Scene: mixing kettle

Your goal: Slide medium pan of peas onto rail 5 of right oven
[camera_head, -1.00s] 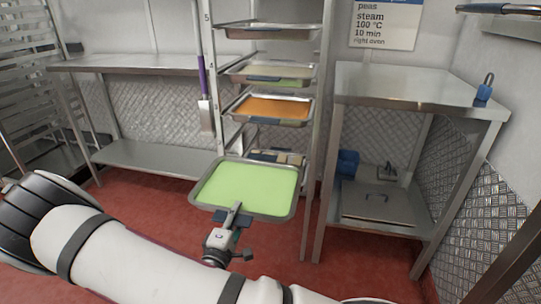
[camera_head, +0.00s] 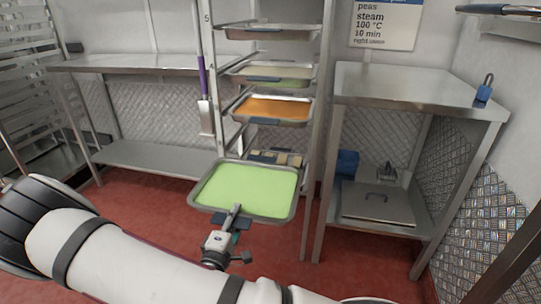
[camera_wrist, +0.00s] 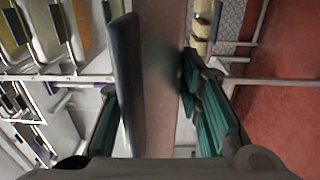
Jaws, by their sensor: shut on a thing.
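The pan of green peas (camera_head: 246,188) is held level by its near edge in my gripper (camera_head: 232,222), in front of a rack of trays. In the wrist view, my gripper (camera_wrist: 155,115) has its teal finger pads on either side of the pan's dark grip and grey metal edge (camera_wrist: 160,70). The gripper is shut on the pan. The right oven and its rails are not recognisable in these views.
The rack (camera_head: 325,100) holds several trays, including an orange-filled one (camera_head: 271,108) and one with pale pieces low down. Steel tables stand left (camera_head: 130,63) and right (camera_head: 415,90). A wall sign (camera_head: 385,22) reads peas, steam, right oven. Red floor is open in front.

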